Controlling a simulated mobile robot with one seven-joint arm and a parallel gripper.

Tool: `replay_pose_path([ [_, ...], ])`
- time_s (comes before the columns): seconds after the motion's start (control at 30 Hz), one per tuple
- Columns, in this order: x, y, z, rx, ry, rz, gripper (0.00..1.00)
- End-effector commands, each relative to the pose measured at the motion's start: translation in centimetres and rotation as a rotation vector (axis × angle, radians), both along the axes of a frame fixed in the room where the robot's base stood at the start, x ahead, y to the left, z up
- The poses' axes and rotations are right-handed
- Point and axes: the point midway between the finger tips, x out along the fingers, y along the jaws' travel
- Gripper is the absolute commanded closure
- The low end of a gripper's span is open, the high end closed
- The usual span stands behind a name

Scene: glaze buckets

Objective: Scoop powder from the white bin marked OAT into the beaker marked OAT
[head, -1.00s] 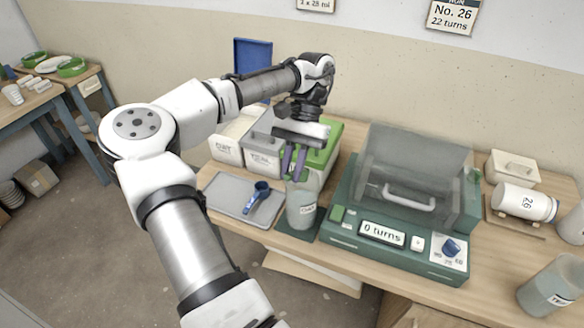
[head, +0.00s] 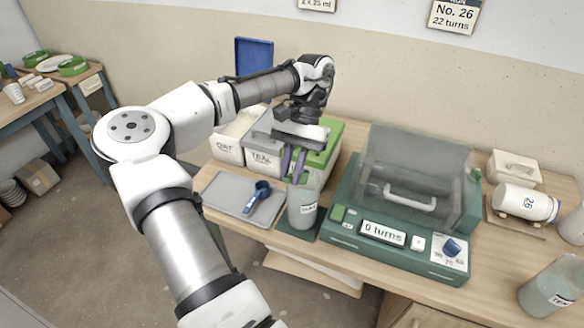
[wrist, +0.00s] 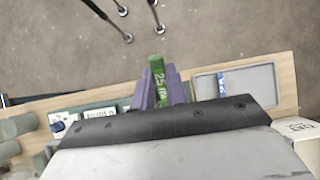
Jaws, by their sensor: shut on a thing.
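My gripper (head: 293,162) points down with its purple fingers above the clear beaker (head: 303,212), in front of the bins. In the wrist view my gripper (wrist: 160,88) is shut on a green scoop handle (wrist: 157,72) marked 25 ml. The scoop's bowl and any powder in it cannot be made out. The beaker stands upright on a dark green pad; its small label is hard to read. The white bin marked OAT (head: 227,150) stands at the back left, partly behind my arm.
A second bin (head: 264,161) stands beside the OAT bin, and a green lid (head: 322,152) lies behind my gripper. A grey tray (head: 222,188) holds a blue scoop (head: 262,189). A green machine (head: 350,233) reading 0 turns stands right of the beaker.

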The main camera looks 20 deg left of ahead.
Motion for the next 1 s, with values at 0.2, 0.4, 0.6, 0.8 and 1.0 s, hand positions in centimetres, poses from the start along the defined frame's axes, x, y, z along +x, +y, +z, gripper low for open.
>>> replay_pose_path([
  [0.2,0.0,0.0,0.0,0.0,0.002,-0.001,1.0],
  [0.4,0.6,-0.1,0.4,0.007,0.066,-0.005,1.0],
  [0.6,1.2,-0.2,0.9,0.011,0.149,-0.004,1.0],
  [0.8,1.7,-0.2,1.3,0.014,0.224,-0.003,1.0],
  [1.0,2.2,-0.2,1.7,0.015,0.284,-0.003,1.0],
])
